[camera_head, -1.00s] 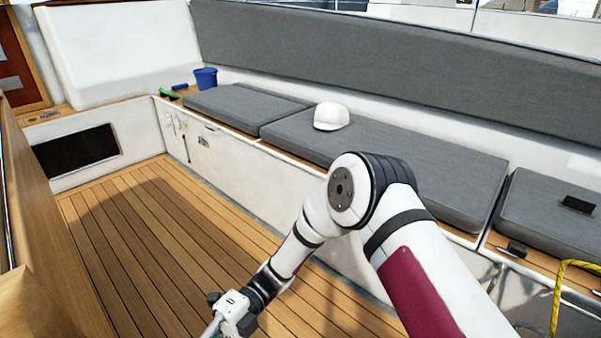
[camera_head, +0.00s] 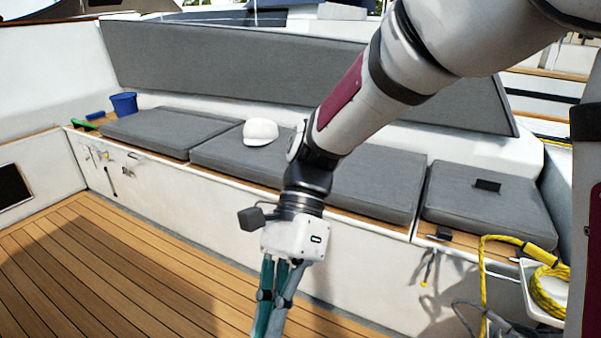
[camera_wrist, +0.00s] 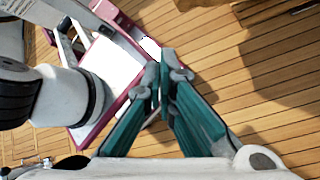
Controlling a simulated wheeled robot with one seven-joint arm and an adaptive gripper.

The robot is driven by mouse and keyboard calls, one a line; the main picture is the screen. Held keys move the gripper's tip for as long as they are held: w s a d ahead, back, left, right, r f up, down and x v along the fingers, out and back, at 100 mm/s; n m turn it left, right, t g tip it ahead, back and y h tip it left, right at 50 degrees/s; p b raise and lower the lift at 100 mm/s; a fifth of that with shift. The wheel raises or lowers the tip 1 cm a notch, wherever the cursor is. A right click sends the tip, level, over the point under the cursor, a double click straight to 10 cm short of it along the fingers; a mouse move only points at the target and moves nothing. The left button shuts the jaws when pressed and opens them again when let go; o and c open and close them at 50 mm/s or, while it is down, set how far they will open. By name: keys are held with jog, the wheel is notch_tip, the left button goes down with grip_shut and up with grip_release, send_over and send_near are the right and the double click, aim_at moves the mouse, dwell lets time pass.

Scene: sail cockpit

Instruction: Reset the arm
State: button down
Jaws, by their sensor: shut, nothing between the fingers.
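My arm reaches down from the upper right in the head view, in front of the bench. My gripper (camera_head: 268,322) hangs at its end, pointing down over the teak floor, shut and empty. In the wrist view its two green fingers meet at the tips (camera_wrist: 165,62), with the planked floor and parts of my own base beyond them. In the head view the fingertips are close to the lower picture edge.
A bench with grey cushions (camera_head: 375,185) runs behind my arm. On it are a white cap (camera_head: 261,131), a blue bucket (camera_head: 124,103) and a dark flat item (camera_head: 487,185). A yellow rope (camera_head: 545,290) hangs at right. The teak floor (camera_head: 110,275) at left is clear.

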jog(key=s+d+r+n+t+h, duration=0.2)
jog(key=s+d+n+t, duration=0.35)
jog(key=d, duration=0.65)
jog(key=s+d+r+n+t+h, duration=0.1)
jog(key=s+d+r+n+t, duration=0.35)
jog(key=d, duration=0.65)
notch_tip(320, 180, up, 20)
jog(key=s+t+p, duration=0.1)
jog(key=t+p, duration=0.1)
jog(key=p, duration=1.8)
jog(key=shift+s+r+n+t, duration=0.15)
jog(key=shift+r+n+t, duration=0.15)
jog(key=shift+t, duration=0.1)
